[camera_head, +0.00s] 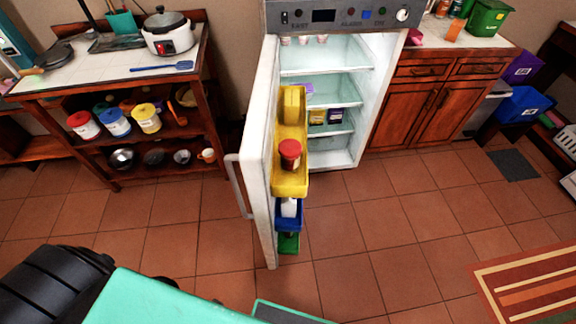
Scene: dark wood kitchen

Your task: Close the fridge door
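The fridge (379,95) stands against the back wall with its white interior and shelves showing. Its door (259,150) is hinged at the left and stands wide open, swung out toward me. A light grey handle (238,187) is on the door's left, outer face. The door's inner side carries a yellow bin (290,178) with a red-lidded jar (290,154), a blue bin (289,217) and a green bin (288,243). Neither of my grippers shows in the head view. Only parts of my own body show along the bottom left edge.
A wooden shelf unit (106,178) with a rice cooker (170,33) on top stands left of the door. Wooden cabinets (420,112) stand right of the fridge. The tiled floor (371,228) before the fridge is clear. A striped rug (535,288) lies at the right.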

